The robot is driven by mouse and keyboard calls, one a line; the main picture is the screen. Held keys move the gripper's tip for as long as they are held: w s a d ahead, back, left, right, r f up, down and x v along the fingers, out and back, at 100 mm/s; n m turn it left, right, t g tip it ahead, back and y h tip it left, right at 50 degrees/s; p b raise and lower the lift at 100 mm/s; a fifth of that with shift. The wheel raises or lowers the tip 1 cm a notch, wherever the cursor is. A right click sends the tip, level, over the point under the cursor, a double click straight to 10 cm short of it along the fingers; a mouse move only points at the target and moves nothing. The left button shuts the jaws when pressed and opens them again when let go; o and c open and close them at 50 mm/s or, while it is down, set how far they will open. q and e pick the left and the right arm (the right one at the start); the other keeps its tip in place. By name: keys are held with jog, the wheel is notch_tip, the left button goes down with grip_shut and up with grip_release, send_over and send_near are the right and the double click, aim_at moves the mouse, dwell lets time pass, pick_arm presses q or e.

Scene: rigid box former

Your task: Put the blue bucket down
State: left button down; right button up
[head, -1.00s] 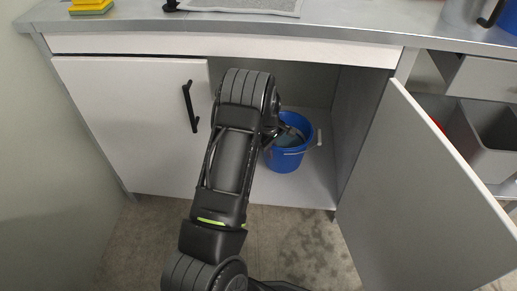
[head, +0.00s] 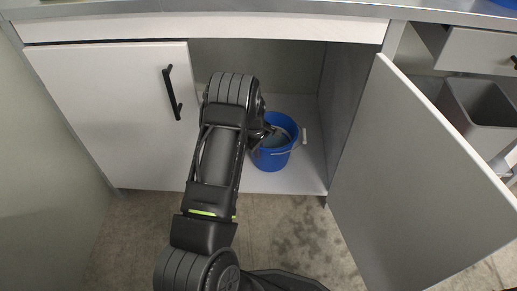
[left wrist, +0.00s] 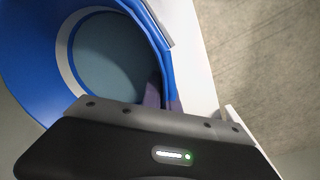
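The blue bucket (head: 273,158) is upright inside the open cabinet, low over its white floor (head: 300,180). I cannot tell whether its base touches the floor. Its wire handle hangs at the front, with a white grip (head: 305,136) at the right. My left gripper (head: 262,138) is at the bucket's left rim and appears shut on it; my arm partly hides the fingers. In the left wrist view the bucket's open top (left wrist: 110,50) fills the upper left, close to the gripper body; the fingertips are hard to make out. My right gripper is not in view.
The right cabinet door (head: 410,180) stands open toward me; the left door (head: 110,110) is shut. The cabinet's right wall (head: 345,105) is close to the bucket. A grey bin (head: 485,115) stands at the far right. Cabinet floor is clear right of the bucket.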

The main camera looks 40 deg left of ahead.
pick_arm(q)
jog(key=shift+w+f, duration=0.15)
jog(key=shift+w, duration=0.05)
jog(key=c, duration=2)
grip_release()
jog(key=shift+s+f, duration=0.1)
jog(key=shift+s, duration=0.1)
jog(key=shift+c, duration=0.2)
jog(key=o, duration=0.4)
